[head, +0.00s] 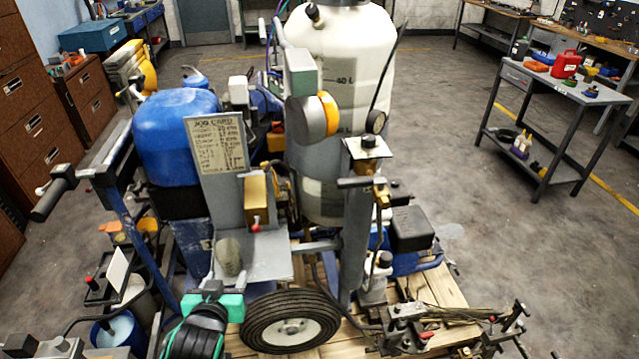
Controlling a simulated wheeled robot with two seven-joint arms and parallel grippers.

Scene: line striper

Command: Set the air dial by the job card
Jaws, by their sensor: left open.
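The job card (218,145) is a beige sheet with printed lines, fixed to a grey upright plate on the line striper; its title reads JOB CARD, the smaller figures are too blurred to read surely. To its right is a round grey dial-like part with a yellow-orange rim (329,113). I cannot tell which is the air dial. My left gripper (212,298), black and green, is open at the lower left, below the card and apart from these parts.
A black tyre (291,321) stands right of my left gripper. A large white tank (345,60) rises behind the dial parts. A brass box with a red knob (257,198) juts out below the card. A grey cart (560,90) stands right, with open floor between.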

